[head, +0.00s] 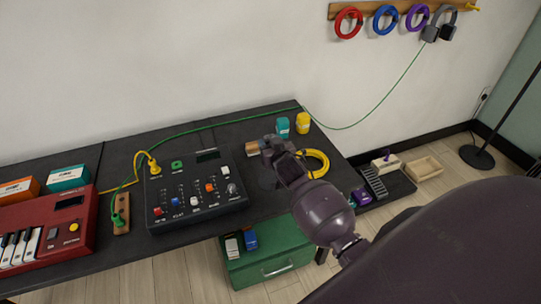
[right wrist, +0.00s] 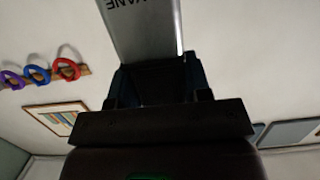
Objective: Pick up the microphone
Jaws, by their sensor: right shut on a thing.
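My right gripper (head: 268,150) is over the right part of the dark bench. In the right wrist view it is shut on a silver-grey body with dark lettering, which I take to be the microphone (right wrist: 148,32). Its far end runs out of the top of that view, and the fingers (right wrist: 150,82) cover its lower part. My left gripper is not in view.
A black mixer (head: 195,190) stands left of the gripper, with a red keyboard (head: 70,232) farther left. A yellow cable coil (head: 316,163) lies close on the right. Teal (head: 283,127) and yellow (head: 303,123) items stand behind. A green drawer unit (head: 265,262) is below the bench's front.

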